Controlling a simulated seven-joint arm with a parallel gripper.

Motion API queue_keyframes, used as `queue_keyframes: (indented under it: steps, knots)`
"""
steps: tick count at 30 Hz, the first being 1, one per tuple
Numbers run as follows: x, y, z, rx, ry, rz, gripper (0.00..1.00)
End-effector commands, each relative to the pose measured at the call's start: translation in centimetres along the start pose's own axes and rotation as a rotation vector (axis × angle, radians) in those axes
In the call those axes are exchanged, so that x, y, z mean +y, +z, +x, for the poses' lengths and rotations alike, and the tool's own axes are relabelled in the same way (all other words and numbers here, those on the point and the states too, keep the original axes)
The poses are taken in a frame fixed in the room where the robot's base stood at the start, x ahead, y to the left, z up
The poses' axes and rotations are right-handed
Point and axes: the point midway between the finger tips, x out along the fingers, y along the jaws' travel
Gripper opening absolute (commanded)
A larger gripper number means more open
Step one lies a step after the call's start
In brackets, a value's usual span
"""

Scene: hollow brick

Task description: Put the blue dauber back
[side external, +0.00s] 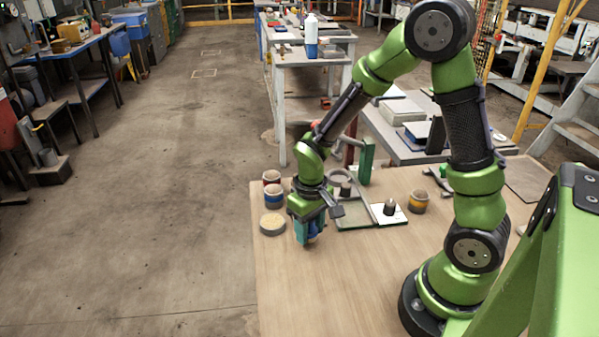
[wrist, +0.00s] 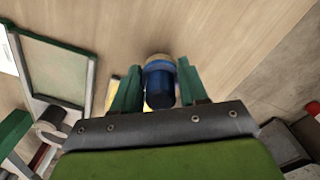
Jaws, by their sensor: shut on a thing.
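My gripper (side external: 308,238) points down low over the wooden table, near its left front part. In the wrist view my gripper's green fingers (wrist: 160,92) are shut on the blue dauber (wrist: 159,84), a short dark-blue cylinder with a paler band and a greyish end. In the side view only a small blue patch of the dauber (side external: 313,229) shows between the fingers. I cannot tell whether its lower end touches the table. A blue-banded jar (side external: 274,198) stands left of and behind my gripper, apart from it.
A red-banded jar (side external: 271,177) stands behind the blue-banded one. A round tub with pale yellow content (side external: 272,225) is just left of my gripper. A framed green tray (side external: 352,216), a dark-knobbed piece (side external: 389,207) and a yellow-banded jar (side external: 418,203) lie right. The front table is clear.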

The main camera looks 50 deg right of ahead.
Motion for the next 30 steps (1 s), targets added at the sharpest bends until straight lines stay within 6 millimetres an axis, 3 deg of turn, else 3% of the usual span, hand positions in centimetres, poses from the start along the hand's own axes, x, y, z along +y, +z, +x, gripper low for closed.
queue_keyframes:
  steps: [4,16,17,21,30]
  knots:
    - [0.0,0.1,1.7,-0.002,0.001,-0.001,0.19]
    - [0.0,0.0,2.1,0.000,0.000,0.000,0.19]
    - [0.0,0.0,2.0,0.001,0.000,0.000,0.48]
    - [0.0,0.0,2.0,0.001,0.000,-0.001,0.69]
    - [0.0,0.0,1.9,0.001,0.000,-0.001,0.69]
